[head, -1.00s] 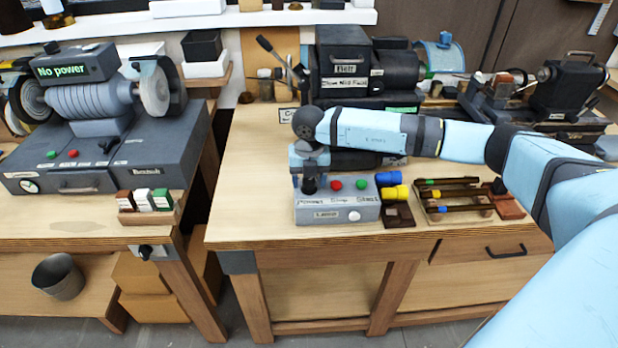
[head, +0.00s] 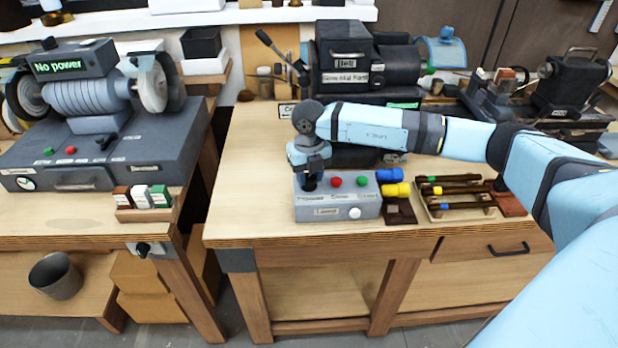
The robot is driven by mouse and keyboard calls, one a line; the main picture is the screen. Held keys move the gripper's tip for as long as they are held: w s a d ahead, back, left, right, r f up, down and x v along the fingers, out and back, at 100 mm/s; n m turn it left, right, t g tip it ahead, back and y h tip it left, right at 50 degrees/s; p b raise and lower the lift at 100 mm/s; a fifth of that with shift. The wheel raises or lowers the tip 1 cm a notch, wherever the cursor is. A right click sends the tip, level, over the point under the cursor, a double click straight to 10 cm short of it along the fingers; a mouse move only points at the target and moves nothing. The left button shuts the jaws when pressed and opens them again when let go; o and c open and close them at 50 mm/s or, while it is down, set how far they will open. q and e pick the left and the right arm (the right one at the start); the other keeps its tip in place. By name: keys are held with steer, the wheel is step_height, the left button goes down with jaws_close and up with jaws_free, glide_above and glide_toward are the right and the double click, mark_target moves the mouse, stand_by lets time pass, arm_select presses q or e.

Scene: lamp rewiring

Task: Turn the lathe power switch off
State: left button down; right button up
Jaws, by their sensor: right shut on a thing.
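The lathe control box (head: 337,203) is a grey box near the front edge of the right bench. It carries a red button (head: 337,182), a green button (head: 362,181), a white round knob (head: 355,213) and small labels. The dark power switch (head: 310,183) is at the box's left end, mostly covered by my right gripper (head: 309,176). The gripper points down and is shut on the switch knob. Its fingertips are small and partly hidden. The lathe (head: 368,68) stands behind, partly covered by my right arm. My left gripper is not in view.
Blue and yellow pieces (head: 396,190) lie right of the box, beside a tray of dark rods (head: 455,196). A grinder (head: 95,105) reading "No power" stands on the left bench. A gap separates the benches. Bare bench top lies left of the box.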

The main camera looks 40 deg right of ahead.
steer(key=n+b, duration=0.2)
steer(key=n, duration=0.2)
steer(key=shift+n, duration=0.3)
steer(key=n+b, duration=0.1)
steer(key=n, duration=0.1)
steer(key=shift+n, duration=0.4)
steer(key=n+b, duration=0.1)
steer(key=n, duration=0.1)
steer(key=shift+n+b, duration=0.3)
steer(key=shift+b, duration=0.1)
steer(key=shift+n+b, duration=0.35)
steer(key=shift+n, duration=0.45)
steer(key=shift+n+b, duration=0.35)
steer(key=shift+n, duration=0.55)
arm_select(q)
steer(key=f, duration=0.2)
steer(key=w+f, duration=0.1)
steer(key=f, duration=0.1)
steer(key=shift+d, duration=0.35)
arm_select(e)
steer(key=shift+d+n, duration=0.1)
steer(key=shift+n, duration=0.3)
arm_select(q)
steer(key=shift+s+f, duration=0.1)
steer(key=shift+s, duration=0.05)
arm_select(e)
steer(key=shift+r, duration=0.1)
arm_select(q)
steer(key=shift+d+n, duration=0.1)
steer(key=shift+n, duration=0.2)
